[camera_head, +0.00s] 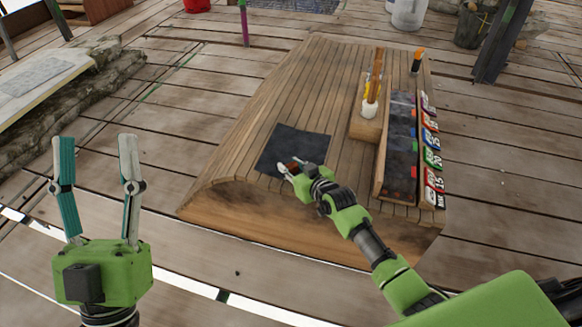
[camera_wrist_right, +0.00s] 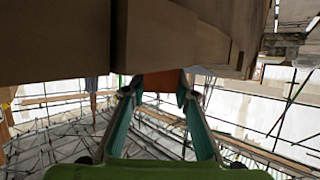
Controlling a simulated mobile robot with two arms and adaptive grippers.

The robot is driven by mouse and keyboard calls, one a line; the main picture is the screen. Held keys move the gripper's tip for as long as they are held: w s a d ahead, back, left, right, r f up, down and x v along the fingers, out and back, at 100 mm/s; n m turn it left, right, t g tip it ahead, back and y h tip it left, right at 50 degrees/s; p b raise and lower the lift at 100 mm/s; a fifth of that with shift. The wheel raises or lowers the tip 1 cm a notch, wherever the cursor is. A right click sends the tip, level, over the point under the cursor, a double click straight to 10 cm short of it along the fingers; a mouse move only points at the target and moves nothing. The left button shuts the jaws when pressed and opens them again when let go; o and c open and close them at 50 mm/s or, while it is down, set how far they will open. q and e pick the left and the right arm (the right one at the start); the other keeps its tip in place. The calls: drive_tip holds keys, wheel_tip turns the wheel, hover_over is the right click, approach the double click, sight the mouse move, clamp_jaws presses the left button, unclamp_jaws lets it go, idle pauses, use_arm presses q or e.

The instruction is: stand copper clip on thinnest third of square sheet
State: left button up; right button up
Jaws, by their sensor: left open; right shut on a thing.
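The dark square sheet (camera_head: 300,143) lies on the left part of the curved wooden slatted bench. My right gripper (camera_head: 289,168) is at the sheet's near edge, shut on the copper clip (camera_head: 293,165), of which only a small reddish bit shows. In the right wrist view the clip (camera_wrist_right: 163,80) is an orange-brown piece between the fingertips (camera_wrist_right: 158,96). Whether it touches the sheet, and how it is tilted, I cannot tell. Differences in the sheet's thickness are too small to see. My left gripper (camera_head: 93,140) is open and empty, left of the bench.
The wooden bench (camera_head: 235,130) carries a block (camera_head: 365,128) with a white cup (camera_head: 370,108) holding sticks. A dark compartmented tray (camera_head: 400,130) with coloured labels (camera_head: 430,140) stands at its right. An orange-and-black item (camera_head: 417,62) stands behind. Plank floor around the bench is mostly clear.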

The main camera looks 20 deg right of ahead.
drive_tip(key=o, duration=1.1)
